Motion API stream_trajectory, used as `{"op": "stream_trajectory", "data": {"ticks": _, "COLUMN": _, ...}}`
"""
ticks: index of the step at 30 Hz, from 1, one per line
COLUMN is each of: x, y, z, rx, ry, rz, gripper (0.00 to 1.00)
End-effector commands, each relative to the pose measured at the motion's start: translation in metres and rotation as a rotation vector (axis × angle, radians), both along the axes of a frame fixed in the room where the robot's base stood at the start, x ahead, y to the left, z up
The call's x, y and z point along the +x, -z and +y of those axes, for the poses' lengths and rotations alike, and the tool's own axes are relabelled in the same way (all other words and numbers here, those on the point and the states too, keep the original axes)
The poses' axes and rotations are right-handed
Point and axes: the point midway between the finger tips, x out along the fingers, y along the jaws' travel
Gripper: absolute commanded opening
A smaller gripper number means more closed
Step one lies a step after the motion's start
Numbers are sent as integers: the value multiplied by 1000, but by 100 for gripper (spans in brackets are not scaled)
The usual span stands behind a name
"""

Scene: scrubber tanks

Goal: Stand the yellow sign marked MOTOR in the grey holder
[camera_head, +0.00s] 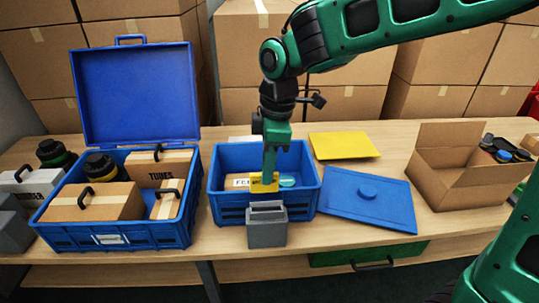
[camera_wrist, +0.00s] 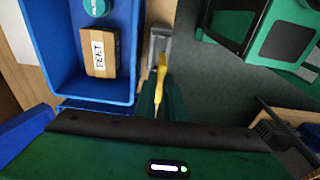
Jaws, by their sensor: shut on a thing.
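The yellow sign (camera_head: 264,183) is held by my gripper (camera_head: 268,172), which is shut on it and points down. Its lettering cannot be read. The grey holder (camera_head: 267,228) stands at the front edge of the table, with its slot facing up. In the head view the sign appears just above and behind the holder's top. In the wrist view the sign (camera_wrist: 161,74) shows edge-on, and its far end lines up with the holder (camera_wrist: 160,42). I cannot tell whether they touch.
An open blue crate (camera_head: 228,209) with a small labelled box stands just behind the holder. A blue lid (camera_head: 340,205) and a flat yellow panel (camera_head: 343,146) lie to its right. An open blue case (camera_head: 115,236) stands left, an open cardboard box (camera_head: 447,184) right.

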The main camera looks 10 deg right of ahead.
Motion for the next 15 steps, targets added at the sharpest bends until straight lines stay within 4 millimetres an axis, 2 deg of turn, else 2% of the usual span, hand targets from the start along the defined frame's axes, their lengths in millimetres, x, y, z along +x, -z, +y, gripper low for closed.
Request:
{"op": "stream_trajectory", "data": {"ticks": 8, "x": 2, "y": 9, "z": -7, "rx": 0, "ry": 12, "rz": 1, "gripper": 0}}
{"op": "stream_trajectory", "data": {"ticks": 15, "x": 4, "y": 29, "z": -11, "rx": -1, "ry": 21, "rz": 2, "gripper": 0}}
